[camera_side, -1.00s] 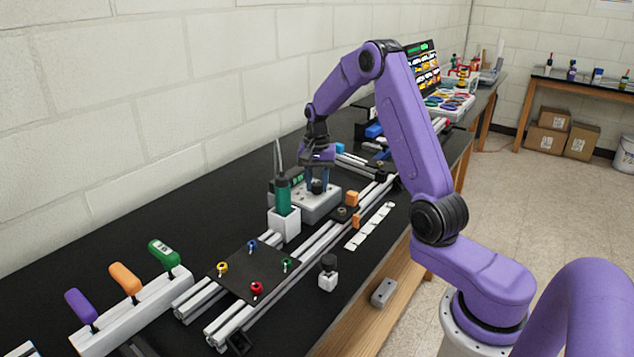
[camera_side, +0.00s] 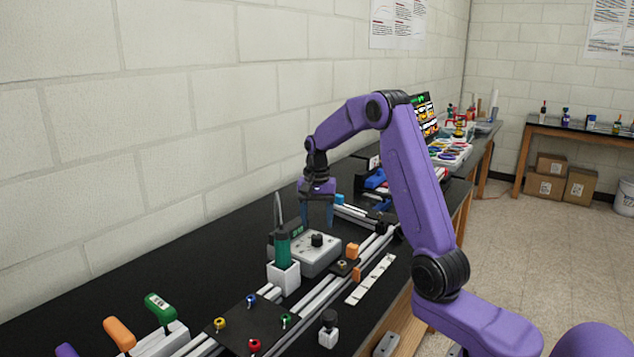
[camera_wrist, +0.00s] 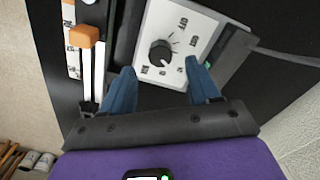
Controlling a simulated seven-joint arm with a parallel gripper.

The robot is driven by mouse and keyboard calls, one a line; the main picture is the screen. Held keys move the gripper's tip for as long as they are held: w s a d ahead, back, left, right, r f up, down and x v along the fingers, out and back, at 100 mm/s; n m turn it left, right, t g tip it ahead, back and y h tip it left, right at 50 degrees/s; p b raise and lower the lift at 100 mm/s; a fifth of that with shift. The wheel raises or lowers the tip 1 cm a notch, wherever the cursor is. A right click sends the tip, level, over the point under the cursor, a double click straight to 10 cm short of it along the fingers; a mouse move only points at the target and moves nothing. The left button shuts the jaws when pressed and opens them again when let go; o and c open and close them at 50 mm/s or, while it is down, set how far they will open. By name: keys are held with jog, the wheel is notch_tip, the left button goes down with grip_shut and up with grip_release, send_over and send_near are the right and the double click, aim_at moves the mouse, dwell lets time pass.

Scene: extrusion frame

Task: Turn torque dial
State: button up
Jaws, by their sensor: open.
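The torque dial (camera_side: 317,240) is a black knob on top of a pale grey control box (camera_side: 322,258) in the middle of the bench. In the wrist view the dial (camera_wrist: 160,53) has a white pointer line and printed marks around it on the box face (camera_wrist: 200,20). My gripper (camera_side: 317,226) has blue fingers and is open and empty, above the box and apart from the dial. In the wrist view its two fingertips (camera_wrist: 157,72) point toward the box, with the dial a little beyond them, roughly between their lines.
A green-handled driver (camera_side: 282,250) stands in a white holder (camera_side: 284,277) left of the box. Aluminium rails (camera_side: 322,292) run along its right side, with orange blocks (camera_side: 352,250). A black plate with coloured knobs (camera_side: 250,325) lies in front. The wall is close behind.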

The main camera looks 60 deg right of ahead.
aim_at(317, 236)
notch_tip(317, 236, up, 12)
dwell(0.4)
dwell(0.3)
